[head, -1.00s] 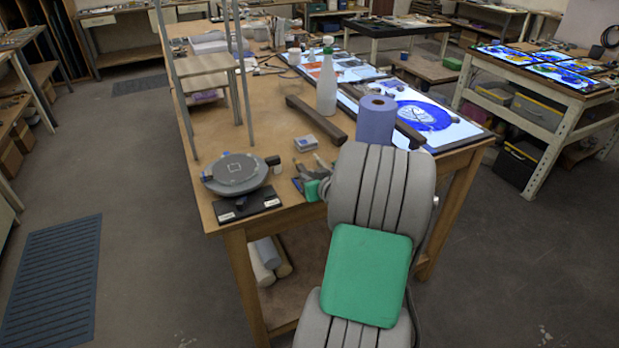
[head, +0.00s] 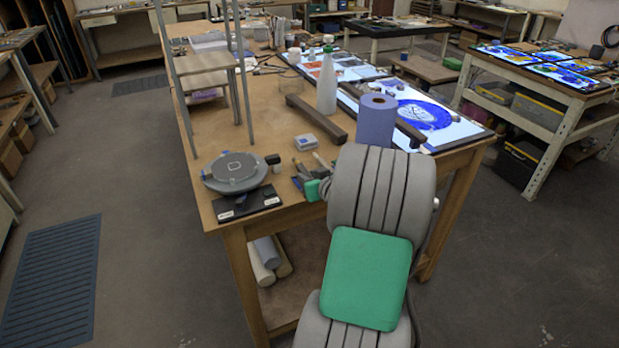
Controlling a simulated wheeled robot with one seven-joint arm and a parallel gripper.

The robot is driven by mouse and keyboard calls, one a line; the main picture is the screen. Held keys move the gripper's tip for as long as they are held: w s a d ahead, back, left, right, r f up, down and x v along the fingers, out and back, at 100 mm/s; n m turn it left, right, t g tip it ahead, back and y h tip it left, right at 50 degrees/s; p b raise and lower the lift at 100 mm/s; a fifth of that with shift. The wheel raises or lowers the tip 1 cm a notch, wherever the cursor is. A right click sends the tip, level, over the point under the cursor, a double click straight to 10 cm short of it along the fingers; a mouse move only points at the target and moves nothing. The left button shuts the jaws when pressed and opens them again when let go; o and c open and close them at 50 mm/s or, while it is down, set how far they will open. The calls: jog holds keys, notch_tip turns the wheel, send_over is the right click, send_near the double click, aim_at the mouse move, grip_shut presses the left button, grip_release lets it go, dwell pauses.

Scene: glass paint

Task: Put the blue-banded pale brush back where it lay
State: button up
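A few thin sticks that look like brushes lie by the table's front edge, left of my arm. One is a pale stick (head: 321,160) and another a darker stick (head: 301,168). They are too small to show a blue band, so I cannot tell which is the blue-banded pale brush. A green part (head: 313,190), apparently the end of my arm near my gripper, shows low beside these sticks. My own arm hides the fingers and whatever is between them.
A round grey device (head: 235,173) and a black tray (head: 246,206) stand to the left. Lit painted glass (head: 440,130) lies right.

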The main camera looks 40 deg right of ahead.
jog(key=o, duration=0.3)
jog(key=shift+o, duration=0.2)
